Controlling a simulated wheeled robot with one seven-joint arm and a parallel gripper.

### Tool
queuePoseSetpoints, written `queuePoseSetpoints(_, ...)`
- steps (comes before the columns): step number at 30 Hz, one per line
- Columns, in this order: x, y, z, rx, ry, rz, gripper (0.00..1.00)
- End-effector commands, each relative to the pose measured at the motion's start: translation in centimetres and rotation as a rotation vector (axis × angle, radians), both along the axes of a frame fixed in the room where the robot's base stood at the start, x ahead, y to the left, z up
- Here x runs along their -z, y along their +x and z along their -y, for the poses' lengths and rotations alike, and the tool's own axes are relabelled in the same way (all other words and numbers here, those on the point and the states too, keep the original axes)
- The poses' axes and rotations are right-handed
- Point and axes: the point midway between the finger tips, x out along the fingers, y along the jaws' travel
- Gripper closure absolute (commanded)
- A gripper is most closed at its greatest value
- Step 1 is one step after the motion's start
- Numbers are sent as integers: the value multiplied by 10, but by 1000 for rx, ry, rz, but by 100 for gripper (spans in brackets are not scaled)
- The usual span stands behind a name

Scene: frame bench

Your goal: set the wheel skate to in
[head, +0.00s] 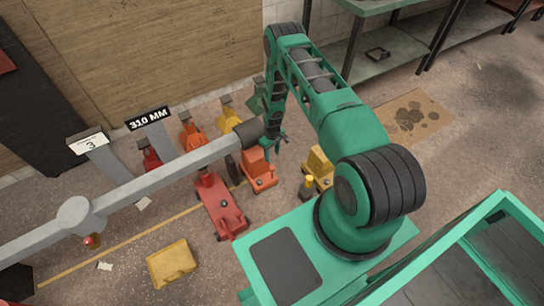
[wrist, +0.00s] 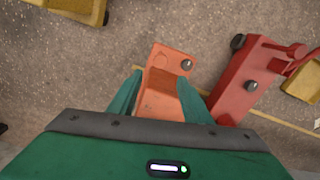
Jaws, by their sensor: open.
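An orange block-like piece (head: 260,171) with a raised back and a round grey knob stands on the floor, left of my base. It may be the wheel skate; I cannot tell for sure, and no "in" mark is readable. My gripper (head: 272,142) is above its back end, pointing down. In the wrist view my gripper (wrist: 160,86) is open, with one green finger on each side of the orange piece (wrist: 168,77). Whether the fingers touch it cannot be seen. The knob is clear of the fingers.
A red wheeled jack (head: 222,207) stands close to its left, and a yellow piece (head: 319,166) to its right. A grey beam (head: 160,182) crosses at left, near my gripper. A yellow tray (head: 172,263) lies in front. Several coloured pieces line the wall behind.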

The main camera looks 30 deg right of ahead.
Motion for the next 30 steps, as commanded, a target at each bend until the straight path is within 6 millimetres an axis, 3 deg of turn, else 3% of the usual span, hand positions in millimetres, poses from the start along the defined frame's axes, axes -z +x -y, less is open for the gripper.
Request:
queuePoseSetpoints(4,0,0,0,0,0,0,55)
queuePoseSetpoints(9,2,-4,1,-40,16,6,96)
queuePoseSetpoints(10,3,-6,1,-64,26,12,100)
queuePoseSetpoints(20,10,-44,-7,-536,186,183,100)
queuePoseSetpoints(30,-11,-68,-13,-969,190,496,100)
